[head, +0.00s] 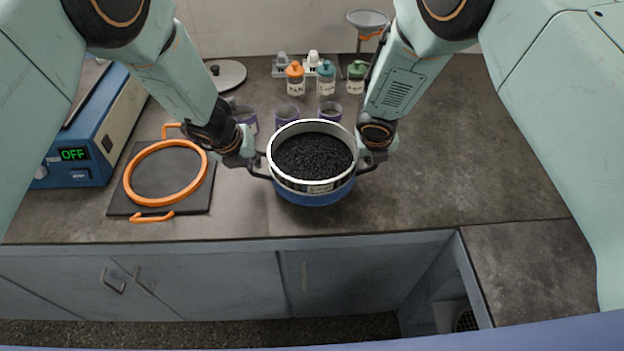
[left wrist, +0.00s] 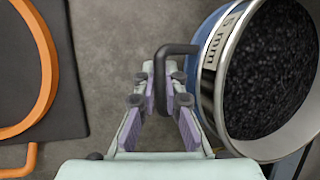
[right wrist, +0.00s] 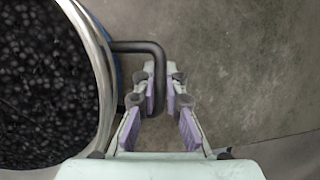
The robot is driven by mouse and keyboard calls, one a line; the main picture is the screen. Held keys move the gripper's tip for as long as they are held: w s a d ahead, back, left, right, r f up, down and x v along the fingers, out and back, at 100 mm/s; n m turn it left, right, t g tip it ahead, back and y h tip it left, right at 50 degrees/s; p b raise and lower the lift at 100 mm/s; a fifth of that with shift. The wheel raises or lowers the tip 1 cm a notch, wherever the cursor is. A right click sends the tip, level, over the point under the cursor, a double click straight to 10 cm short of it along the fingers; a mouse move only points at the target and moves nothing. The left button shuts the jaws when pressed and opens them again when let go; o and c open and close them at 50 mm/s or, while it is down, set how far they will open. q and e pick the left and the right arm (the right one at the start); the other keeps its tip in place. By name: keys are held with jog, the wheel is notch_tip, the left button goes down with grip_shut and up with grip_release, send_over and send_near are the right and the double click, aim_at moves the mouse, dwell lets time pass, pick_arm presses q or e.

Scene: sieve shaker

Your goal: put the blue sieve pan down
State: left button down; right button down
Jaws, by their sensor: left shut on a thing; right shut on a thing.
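The blue sieve pan (head: 310,198) is near the middle of the counter's front part in the head view, roughly upright. A steel sieve ring filled with dark granules (head: 312,158) sits on it, with a size label on its front. My left gripper (head: 250,166) is shut on the pan's left dark handle, which shows between the fingers in the left wrist view (left wrist: 170,55). My right gripper (head: 374,160) is shut on the right handle, also seen in the right wrist view (right wrist: 150,50). Whether the pan's underside touches the counter cannot be told.
Left of the pan, an orange ring with handles (head: 134,193) lies on a dark square plate (head: 190,202). A blue box (head: 100,125) with an "OFF" display stands at far left. Purple cups (head: 287,112) and capped bottles (head: 295,82) stand behind. The counter (head: 470,150) is clear at right.

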pick_arm(q)
jog(key=shift+f+b, duration=0.5)
jog(key=shift+f, duration=0.1)
pick_arm(e)
jog(key=shift+a+f, duration=0.1)
jog(key=shift+f, duration=0.5)
pick_arm(q)
jog(key=c, duration=1.9)
grip_release()
jog(key=shift+f, duration=0.1)
pick_arm(e)
jog(key=c, duration=1.9)
grip_release()
pick_arm(q)
jog(key=o, duration=0.5)
jog(key=shift+c, duration=0.2)
pick_arm(e)
jog(key=o, duration=0.5)
jog(key=shift+r, duration=0.1)
pick_arm(q)
jog(key=v, duration=1.2)
pick_arm(e)
jog(key=v, duration=0.7)
jog(key=shift+s+r, duration=0.1)
jog(key=shift+r, duration=0.05)
